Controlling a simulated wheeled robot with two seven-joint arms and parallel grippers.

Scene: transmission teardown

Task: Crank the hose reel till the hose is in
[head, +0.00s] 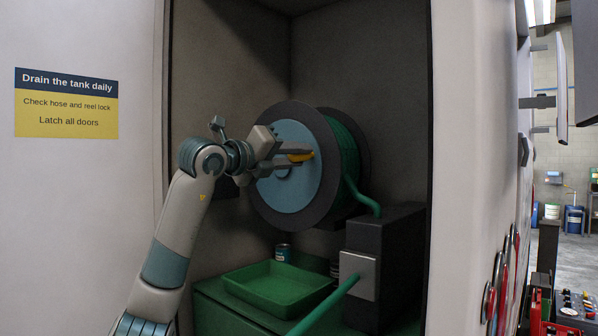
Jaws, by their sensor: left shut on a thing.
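The hose reel (304,132) stands in an open cabinet, with a pale blue hub face and dark round flanges. Green hose is wound between the flanges. The green hose (326,303) also runs from the reel's lower right behind a dark box and out through a grey plate toward the lower front. The fingers hide part of the handle and crank. My right gripper is not in view.
A green tray (275,284) lies on the green cabinet base below the reel, with a small can (283,252) behind it. The dark box (384,262) stands right of the tray. Cabinet walls close in left and right. A sign (66,103) is on the left panel.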

